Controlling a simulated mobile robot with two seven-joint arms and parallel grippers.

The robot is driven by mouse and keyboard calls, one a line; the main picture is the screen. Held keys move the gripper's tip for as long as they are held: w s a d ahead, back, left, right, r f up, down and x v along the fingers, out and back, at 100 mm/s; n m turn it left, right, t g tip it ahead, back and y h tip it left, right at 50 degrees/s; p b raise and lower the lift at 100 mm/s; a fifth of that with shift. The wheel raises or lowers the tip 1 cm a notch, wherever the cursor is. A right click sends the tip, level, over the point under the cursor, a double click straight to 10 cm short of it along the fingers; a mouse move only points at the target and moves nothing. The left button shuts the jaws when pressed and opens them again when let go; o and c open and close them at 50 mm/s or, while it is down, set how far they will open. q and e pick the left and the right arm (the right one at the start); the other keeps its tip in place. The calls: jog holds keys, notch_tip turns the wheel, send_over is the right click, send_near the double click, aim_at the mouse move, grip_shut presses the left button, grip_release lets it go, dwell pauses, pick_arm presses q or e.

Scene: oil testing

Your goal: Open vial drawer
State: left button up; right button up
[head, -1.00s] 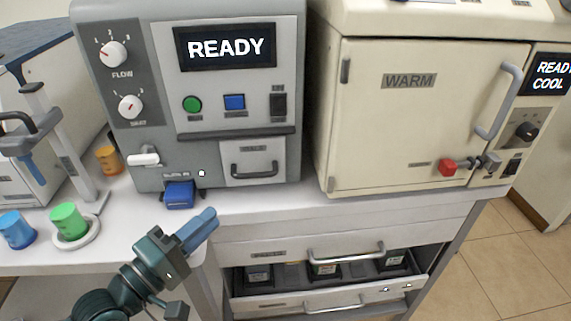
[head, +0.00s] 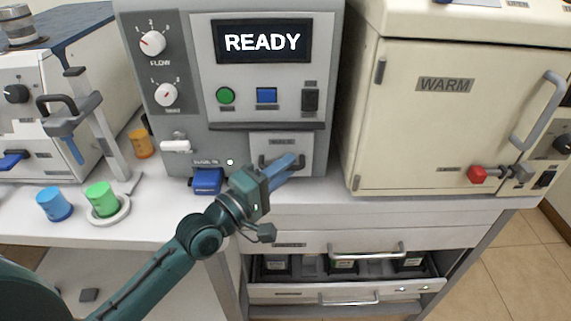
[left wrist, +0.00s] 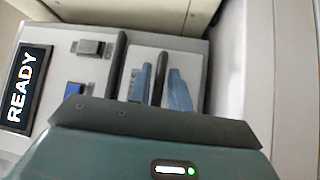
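The small drawer (head: 302,146) is a light grey panel low on the right of the grey machine, and it looks closed. Its label is too small to read. It has a dark handle, which also shows in the left wrist view (left wrist: 161,72). My left gripper (head: 284,168) is at the drawer front and covers part of the handle. In the left wrist view my two blue fingers (left wrist: 160,88) are apart, one on each side of the handle, with visible gaps. Contact with the handle cannot be seen. My right gripper is in neither view.
The grey machine (head: 185,120) shows READY. A cream oven (head: 430,130) stands at its right. Below the counter, an open drawer (head: 345,289) holds several dark containers. A blue cup (head: 54,204) and a green cup (head: 101,200) stand on the counter at left.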

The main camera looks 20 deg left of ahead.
pick_arm(q)
jog(key=shift+w+d, duration=0.2)
jog(key=shift+w, duration=0.15)
jog(key=shift+c, duration=0.3)
grip_shut()
